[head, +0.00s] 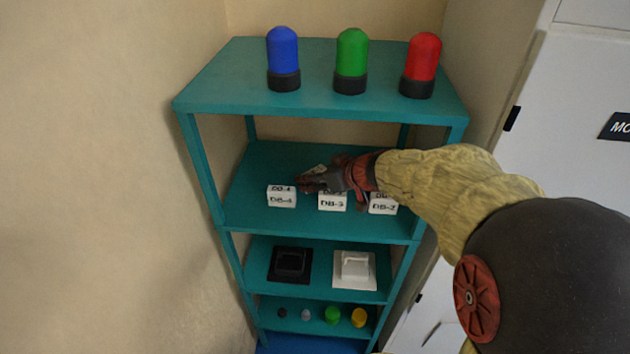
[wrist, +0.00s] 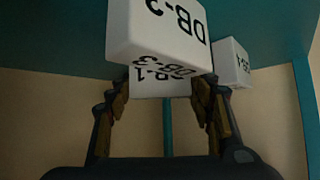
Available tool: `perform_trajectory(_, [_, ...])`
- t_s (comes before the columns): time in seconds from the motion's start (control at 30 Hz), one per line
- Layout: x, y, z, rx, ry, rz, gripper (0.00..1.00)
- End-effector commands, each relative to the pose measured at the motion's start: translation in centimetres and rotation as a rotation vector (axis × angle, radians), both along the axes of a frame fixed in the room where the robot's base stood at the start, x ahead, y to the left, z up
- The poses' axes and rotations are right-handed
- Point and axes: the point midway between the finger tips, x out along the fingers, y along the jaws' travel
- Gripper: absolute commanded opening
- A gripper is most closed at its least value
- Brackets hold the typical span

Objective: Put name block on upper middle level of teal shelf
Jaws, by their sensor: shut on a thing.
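The teal shelf (head: 325,217) has several levels. My gripper (head: 312,180) reaches in over its upper middle level from the right. In the wrist view my gripper (wrist: 165,105) is shut on a white name block (wrist: 150,88), whose lettering looks like DB-1. White blocks DB-4 (head: 281,199), DB-3 (head: 332,204) and DB-2 (head: 383,206) stand in a row near that level's front edge, in front of my gripper. In the wrist view DB-3 (wrist: 160,35) looms close, partly covering the held block. Whether the held block touches the shelf is unclear.
Blue (head: 283,55), green (head: 352,57) and red (head: 421,60) lamps stand on the top level. Black (head: 290,265) and white (head: 354,270) switch-like items sit on the level below. Shelf posts and a wall flank the space; a white cabinet (head: 570,130) is at right.

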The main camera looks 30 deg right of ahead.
Motion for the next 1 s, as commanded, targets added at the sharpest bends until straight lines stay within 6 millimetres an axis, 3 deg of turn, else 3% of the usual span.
perform_trajectory(0.1, [0.02, 0.00, -0.91, 0.000, 0.000, 0.000, 0.27])
perform_trajectory(0.53, [0.04, 0.00, -1.19, -0.002, -0.001, 0.000, 0.27])
perform_trajectory(0.57, [0.03, 0.01, -1.19, -0.001, 0.000, 0.000, 0.53])
perform_trajectory(0.87, [0.03, 0.00, -1.09, -0.001, 0.000, 0.000, 0.70])
perform_trajectory(1.0, [0.04, 0.00, -1.09, -0.001, 0.000, 0.000, 0.70])
